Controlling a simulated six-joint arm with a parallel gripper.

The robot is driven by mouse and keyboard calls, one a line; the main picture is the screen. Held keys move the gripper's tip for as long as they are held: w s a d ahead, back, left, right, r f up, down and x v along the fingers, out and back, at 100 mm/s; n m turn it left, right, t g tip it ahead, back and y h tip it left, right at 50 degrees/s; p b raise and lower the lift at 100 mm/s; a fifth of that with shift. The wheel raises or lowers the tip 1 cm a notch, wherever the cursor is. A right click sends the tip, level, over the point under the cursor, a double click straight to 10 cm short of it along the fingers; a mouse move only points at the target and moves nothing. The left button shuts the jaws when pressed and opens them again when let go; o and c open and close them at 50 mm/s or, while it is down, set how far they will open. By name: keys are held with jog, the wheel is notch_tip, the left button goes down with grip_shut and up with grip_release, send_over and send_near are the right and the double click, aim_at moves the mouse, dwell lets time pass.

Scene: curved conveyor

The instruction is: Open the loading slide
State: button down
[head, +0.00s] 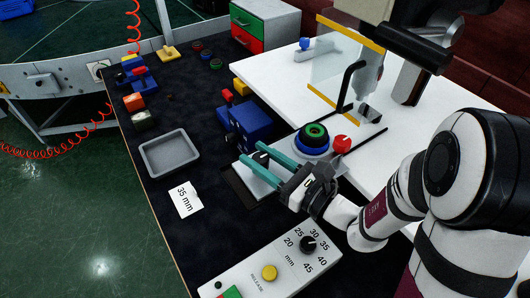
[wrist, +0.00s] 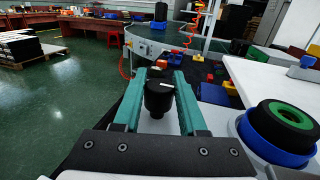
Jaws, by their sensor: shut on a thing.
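My gripper (head: 258,154) reaches in from the right with its teal fingers either side of a black knob (head: 262,157). In the wrist view the knob (wrist: 158,97) stands upright between the fingers, and my gripper (wrist: 159,76) is shut on it. The knob appears to be the handle of the loading slide, a light grey plate (head: 262,174) beside the white table. My fingers hide much of the plate, so I cannot tell how far it is open. A green and black ring (head: 314,132) sits in a blue round holder (head: 313,148) just right of the fingers.
A blue block-like device (head: 250,122) stands close behind the fingers. A red knob (head: 341,144) and a clear guard (head: 340,65) are on the white table. A grey tray (head: 168,153), a "35 mm" card (head: 186,199) and a dial panel (head: 270,262) lie around the dark mat.

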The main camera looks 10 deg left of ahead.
jog(key=shift+c, duration=2.3)
grip_release()
jog(key=shift+r, duration=0.1)
jog(key=r, duration=0.2)
jog(key=d+r, duration=0.1)
jog(key=r, duration=0.1)
jog(key=shift+d+r, duration=0.15)
jog(key=shift+r, duration=0.25)
jog(key=d+r, duration=0.6)
jog(key=d, duration=0.4)
jog(key=shift+s+d, duration=0.25)
jog(key=shift+s, duration=0.05)
